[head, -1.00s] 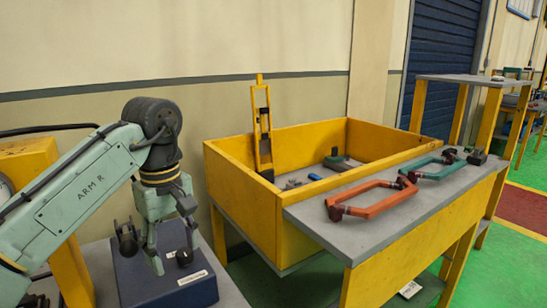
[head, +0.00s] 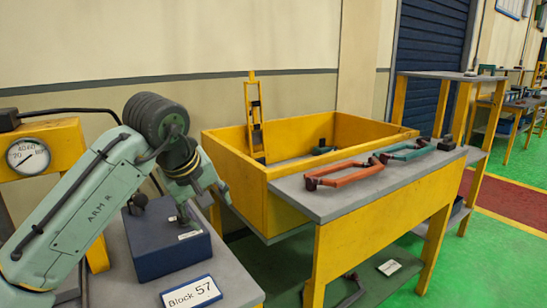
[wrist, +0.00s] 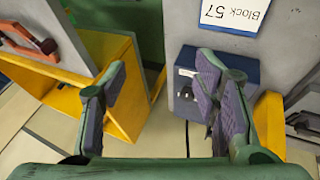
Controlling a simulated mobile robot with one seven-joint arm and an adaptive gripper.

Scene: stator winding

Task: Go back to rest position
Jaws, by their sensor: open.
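My gripper (head: 204,203) is open and empty at the end of my pale green arm, tilted down to the right. In the head view it overlaps the top right part of a dark blue block (head: 160,248) on a grey table. I cannot tell whether it touches the block. In the wrist view my two ridged fingers (wrist: 162,72) stand wide apart with nothing between them. The blue block (wrist: 188,58) shows partly behind the right finger there.
A "Block 57" card (head: 192,293) lies before the block. A yellow bin (head: 285,215) stands right, beside a grey-topped bench (head: 400,180) bearing an orange frame (head: 345,174) and a green frame (head: 408,150). A yellow gauge stand (head: 68,150) is at left. Green floor lies in front.

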